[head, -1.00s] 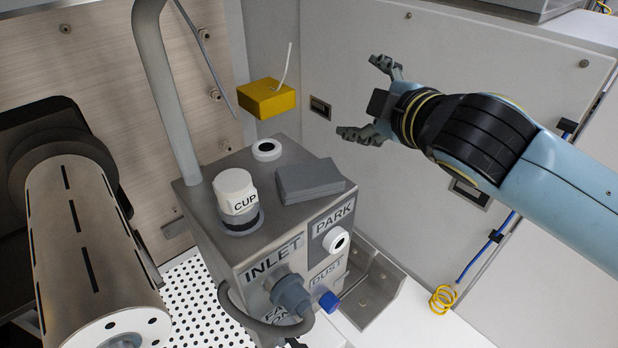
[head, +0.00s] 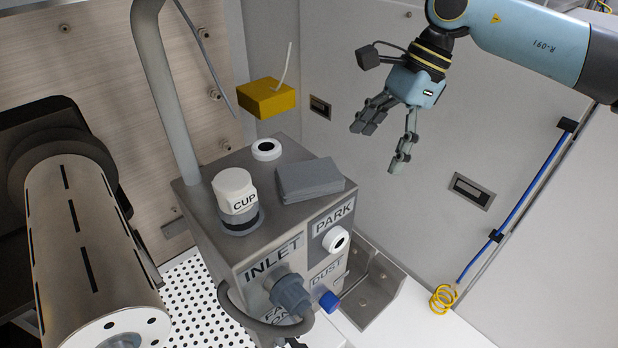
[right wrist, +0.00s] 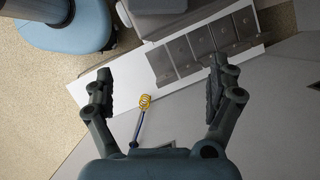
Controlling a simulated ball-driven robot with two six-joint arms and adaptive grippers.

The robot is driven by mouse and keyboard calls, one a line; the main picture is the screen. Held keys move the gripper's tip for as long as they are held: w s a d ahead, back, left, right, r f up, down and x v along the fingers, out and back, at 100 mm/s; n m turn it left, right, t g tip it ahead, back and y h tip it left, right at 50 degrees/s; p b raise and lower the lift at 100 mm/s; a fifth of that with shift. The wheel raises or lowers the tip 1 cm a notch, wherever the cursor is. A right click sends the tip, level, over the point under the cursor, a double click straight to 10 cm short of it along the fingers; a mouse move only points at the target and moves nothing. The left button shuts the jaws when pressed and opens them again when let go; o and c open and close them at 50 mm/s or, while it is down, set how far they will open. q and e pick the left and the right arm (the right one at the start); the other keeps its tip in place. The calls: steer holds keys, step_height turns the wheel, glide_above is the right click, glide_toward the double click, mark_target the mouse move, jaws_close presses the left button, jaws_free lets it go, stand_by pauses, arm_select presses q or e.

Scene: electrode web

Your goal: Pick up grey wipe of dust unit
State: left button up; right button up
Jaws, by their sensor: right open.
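The grey wipe (head: 310,179) lies as a flat folded block on top of the grey dust unit (head: 228,262), near its right edge. My right gripper (head: 382,146) is open and empty, above and to the right of the wipe, with its fingers pointing down. In the right wrist view my open right gripper (right wrist: 160,92) has nothing between its fingers. My left gripper is not in view.
A white cup (head: 236,191) and a white ring (head: 266,149) share the unit's top with the wipe. A yellow block (head: 266,98) is behind them. A grey pipe (head: 166,100) rises at the left. A large roller (head: 88,240) stands farther left.

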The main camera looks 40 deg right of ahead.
mark_target(312, 174)
steer(key=a, duration=0.2)
steer(key=w+a, duration=0.1)
steer(key=a, duration=0.2)
steer(key=w+a, duration=0.1)
steer(key=a, duration=0.1)
steer(key=shift+w+a, duration=0.25)
steer(key=a, duration=0.2)
steer(key=shift+w+a, duration=0.3)
steer(key=shift+w, duration=0.1)
steer(key=shift+x, duration=1.15)
steer(key=shift+a+f+b, duration=0.15)
steer(key=shift+f+b, duration=0.15)
steer(key=shift+f+b, duration=0.25)
steer(key=shift+b, duration=0.15)
steer(key=c, duration=0.9)
steer(key=shift+f, duration=0.1)
steer(key=shift+c, duration=0.5)
